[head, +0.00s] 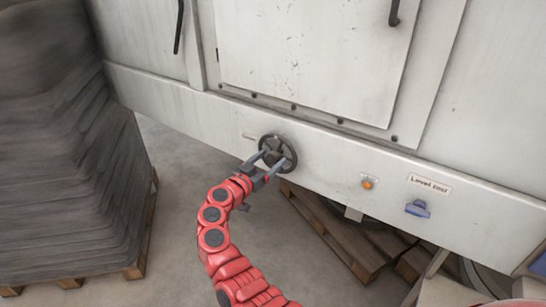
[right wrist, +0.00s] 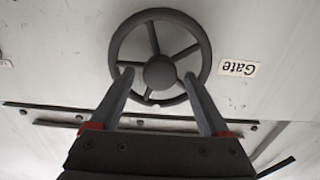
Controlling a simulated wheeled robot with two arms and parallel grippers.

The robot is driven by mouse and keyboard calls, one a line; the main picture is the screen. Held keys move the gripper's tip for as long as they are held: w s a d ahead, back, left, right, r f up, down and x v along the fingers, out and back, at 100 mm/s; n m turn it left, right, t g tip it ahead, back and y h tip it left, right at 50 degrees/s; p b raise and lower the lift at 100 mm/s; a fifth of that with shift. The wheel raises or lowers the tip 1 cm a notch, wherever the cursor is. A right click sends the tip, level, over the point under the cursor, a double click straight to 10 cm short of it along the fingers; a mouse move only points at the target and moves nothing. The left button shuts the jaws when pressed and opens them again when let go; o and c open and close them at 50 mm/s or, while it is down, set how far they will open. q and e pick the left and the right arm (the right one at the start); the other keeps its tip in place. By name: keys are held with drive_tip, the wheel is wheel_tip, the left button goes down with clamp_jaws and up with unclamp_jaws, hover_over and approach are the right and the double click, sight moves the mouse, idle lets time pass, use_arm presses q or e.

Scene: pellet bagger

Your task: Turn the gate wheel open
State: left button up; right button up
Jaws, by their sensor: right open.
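The gate wheel (head: 278,148) is a dark, spoked handwheel with a round hub on the lower front of the pale machine. It also shows in the right wrist view (right wrist: 160,15). My right gripper (head: 273,158) is open in front of it. In the right wrist view, the two fingertips (right wrist: 159,74) lie over the wheel's left and right sides, with the hub between them. I cannot tell whether they touch the rim or spokes. A "Gate" label (right wrist: 238,67) is beside the wheel. My left gripper is not in view.
An orange button (head: 368,183) and a blue knob (head: 417,209) are on the machine right of the wheel. A wooden pallet (head: 335,238) lies below the machine. A tall stack of grey sheets (head: 65,160) stands at the left. Bare floor lies between.

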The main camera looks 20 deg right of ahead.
drive_tip(key=shift+x, duration=1.05)
drive_tip(key=shift+c, duration=0.2)
clamp_jaws()
